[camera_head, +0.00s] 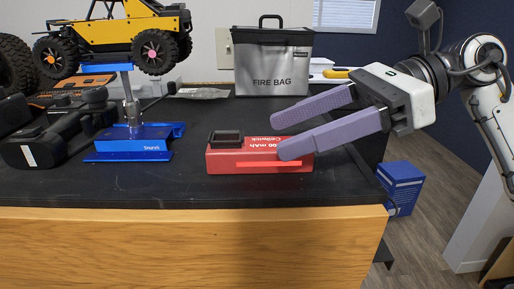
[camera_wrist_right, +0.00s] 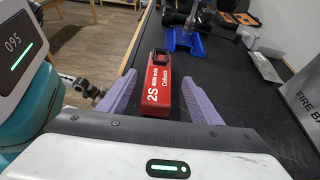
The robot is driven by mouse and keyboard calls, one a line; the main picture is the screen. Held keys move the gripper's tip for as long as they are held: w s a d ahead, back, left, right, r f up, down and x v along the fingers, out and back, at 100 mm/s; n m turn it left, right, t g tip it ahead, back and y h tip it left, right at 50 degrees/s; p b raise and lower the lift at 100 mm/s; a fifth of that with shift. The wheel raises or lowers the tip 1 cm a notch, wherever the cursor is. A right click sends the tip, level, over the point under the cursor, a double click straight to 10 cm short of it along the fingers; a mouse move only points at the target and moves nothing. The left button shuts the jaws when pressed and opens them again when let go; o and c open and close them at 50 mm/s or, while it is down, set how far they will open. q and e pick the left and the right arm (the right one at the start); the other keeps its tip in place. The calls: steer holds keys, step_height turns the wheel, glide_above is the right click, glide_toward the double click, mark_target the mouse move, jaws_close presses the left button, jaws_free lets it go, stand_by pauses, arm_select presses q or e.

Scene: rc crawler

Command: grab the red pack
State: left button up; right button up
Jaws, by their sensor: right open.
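The red pack (camera_head: 228,161) with white lettering lies on the black bench top (camera_head: 200,186) near its front edge. A black connector (camera_head: 226,138) sits at its left end. My right gripper (camera_head: 275,136) comes in from the right with its two purple fingers apart. In the head view, the near finger covers the pack's right end. In the right wrist view, the red pack (camera_wrist_right: 156,88) lies lengthwise between the two open fingers (camera_wrist_right: 160,98), and I cannot tell whether they touch it. My left gripper is in neither view.
A blue stand (camera_head: 130,142) holds a yellow crawler (camera_head: 120,35) left of the pack. A dark power tool (camera_head: 50,140) lies further left. A silver fire bag (camera_head: 272,65) stands behind. A blue box (camera_head: 402,186) is beyond the bench's right edge. The bench front is clear.

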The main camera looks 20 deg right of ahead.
mark_target(263, 143)
steer(key=x, duration=0.5)
steer(key=shift+a+f, duration=0.3)
steer(key=shift+a, duration=0.05)
steer(key=shift+c, duration=0.3)
steer(key=c, duration=1.1)
steer(key=shift+c, duration=1.2)
steer(key=shift+r, duration=0.2)
